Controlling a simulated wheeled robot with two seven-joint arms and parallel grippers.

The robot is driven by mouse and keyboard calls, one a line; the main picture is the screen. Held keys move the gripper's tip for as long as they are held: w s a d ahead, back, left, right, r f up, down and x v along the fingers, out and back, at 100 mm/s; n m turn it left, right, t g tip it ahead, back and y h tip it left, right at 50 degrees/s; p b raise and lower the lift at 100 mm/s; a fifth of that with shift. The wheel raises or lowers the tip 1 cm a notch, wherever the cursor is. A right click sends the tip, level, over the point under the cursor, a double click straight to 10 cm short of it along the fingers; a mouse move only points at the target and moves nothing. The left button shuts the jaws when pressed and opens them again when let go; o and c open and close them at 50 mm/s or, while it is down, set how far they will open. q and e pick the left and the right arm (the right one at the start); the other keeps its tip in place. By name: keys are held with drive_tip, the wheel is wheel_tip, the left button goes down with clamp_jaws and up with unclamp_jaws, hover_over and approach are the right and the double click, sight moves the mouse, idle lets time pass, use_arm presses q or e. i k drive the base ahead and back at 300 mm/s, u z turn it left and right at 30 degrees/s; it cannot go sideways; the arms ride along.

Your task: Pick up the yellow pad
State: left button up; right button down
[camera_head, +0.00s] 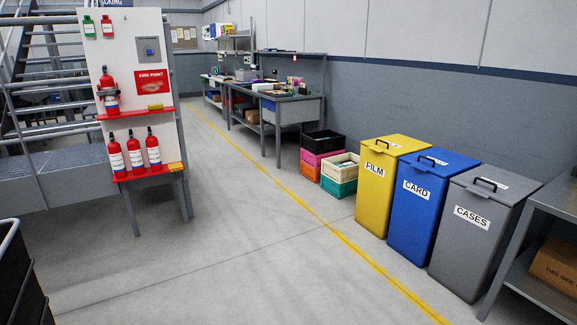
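Two small yellow flat things show on the fire point board at the left. One yellow thing (155,107) is at the right part of the upper red shelf (130,114). The other yellow thing (175,167) is at the right end of the lower red shelf (150,173). Both are too small to tell which is the yellow pad. Neither of my grippers is in view.
Red extinguishers (154,150) stand on the shelves, left of the yellow things. Metal stairs (45,90) rise behind the board. Yellow, blue and grey bins (470,235) line the right wall beside stacked crates (340,175). The grey floor (230,240) between is clear.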

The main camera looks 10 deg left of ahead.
sight(151, 107)
drive_tip(key=u, duration=0.25)
drive_tip(key=i, duration=2.25)
drive_tip(key=u, duration=0.65)
drive_tip(key=i, duration=2.05)
drive_tip(key=u, duration=0.35)
drive_tip(key=i, duration=1.35)
drive_tip(key=u, duration=0.15)
